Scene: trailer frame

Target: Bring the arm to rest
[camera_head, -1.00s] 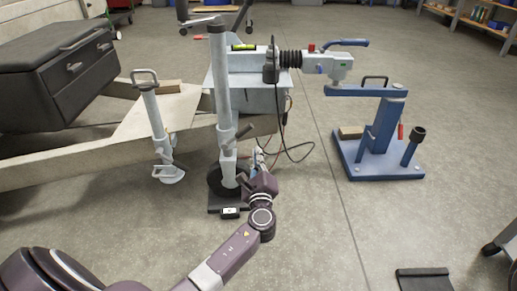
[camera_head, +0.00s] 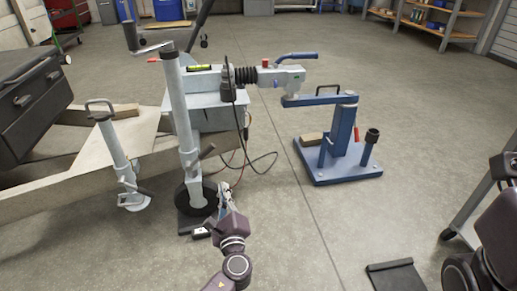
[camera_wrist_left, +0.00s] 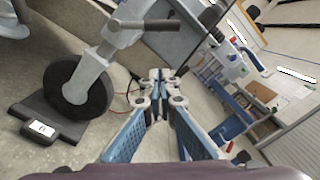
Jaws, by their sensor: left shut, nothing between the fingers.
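My left arm comes up from the bottom of the head view, and its gripper (camera_head: 224,196) is beside the jockey wheel of the trailer. In the left wrist view the gripper's blue fingers (camera_wrist_left: 158,102) meet at the tips, with nothing between them. The jockey wheel (camera_wrist_left: 78,92) stands on a black scale (camera_wrist_left: 45,126) with a small white display, to the left of the fingers. A part of my right arm (camera_head: 490,250) shows at the right edge of the head view; its fingers cannot be made out.
The trailer frame (camera_head: 50,190) and its drawbar coupling (camera_head: 285,76) lie ahead, over a blue stand (camera_head: 345,172). A cable hangs by the jockey wheel post (camera_head: 180,110). A black plate (camera_head: 396,275) lies on the floor at lower right. The floor between is clear.

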